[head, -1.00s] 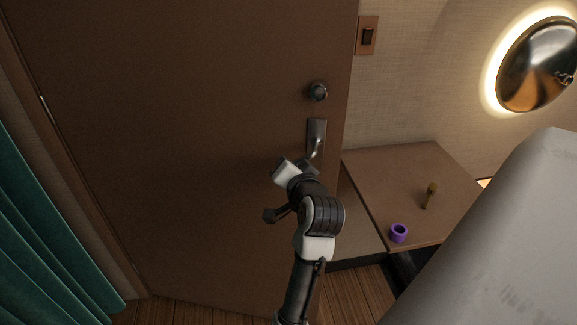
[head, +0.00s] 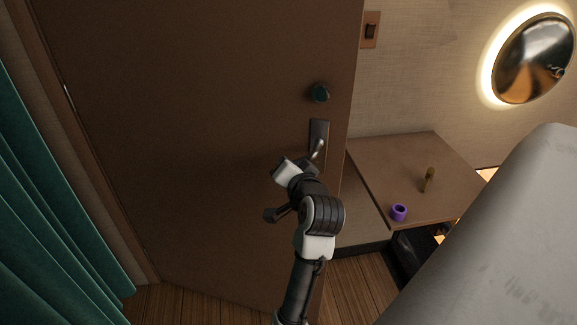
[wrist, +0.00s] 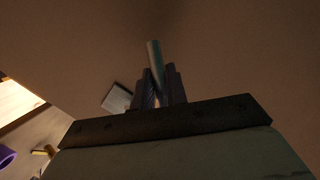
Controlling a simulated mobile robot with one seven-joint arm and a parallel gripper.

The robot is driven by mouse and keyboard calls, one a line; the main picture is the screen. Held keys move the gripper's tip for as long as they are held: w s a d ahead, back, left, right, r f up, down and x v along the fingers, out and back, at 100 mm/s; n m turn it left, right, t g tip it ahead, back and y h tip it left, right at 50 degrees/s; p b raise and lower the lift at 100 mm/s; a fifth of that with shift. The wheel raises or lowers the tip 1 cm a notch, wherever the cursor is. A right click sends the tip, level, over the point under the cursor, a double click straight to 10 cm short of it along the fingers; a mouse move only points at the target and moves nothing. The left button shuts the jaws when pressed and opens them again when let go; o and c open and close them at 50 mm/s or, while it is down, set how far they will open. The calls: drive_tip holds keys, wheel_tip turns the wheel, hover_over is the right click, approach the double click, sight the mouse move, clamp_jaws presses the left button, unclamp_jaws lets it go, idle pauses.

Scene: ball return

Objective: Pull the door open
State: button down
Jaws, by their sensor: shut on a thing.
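The brown door (head: 200,130) fills the left and middle of the head view and stands ajar, its handle-side edge in front of the wall and the low table. Its metal lever handle (head: 319,147) sits on a plate near that edge, below a round lock knob (head: 320,93). My gripper (head: 308,167) is at the lever, partly hidden by my wrist. In the wrist view the handle bar (wrist: 155,62) stands between the two fingers of my gripper (wrist: 160,88), which are shut on it. The handle plate (wrist: 117,98) shows left of the fingers.
A low brown table (head: 420,165) stands right of the door, with a purple ring-shaped object (head: 399,212) and a small yellowish object (head: 429,178) on it. A teal curtain (head: 50,200) hangs at left. A large pale surface (head: 500,240) fills the lower right. Wood floor (head: 190,300) shows below the door.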

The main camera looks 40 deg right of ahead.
drive_tip(key=c, duration=1.4)
unclamp_jaws()
drive_tip(key=shift+d, duration=0.1)
drive_tip(key=b+v, duration=0.7)
drive_tip(key=v, duration=0.6)
drive_tip(key=shift+s+a, duration=0.2)
drive_tip(key=shift+s, duration=0.2)
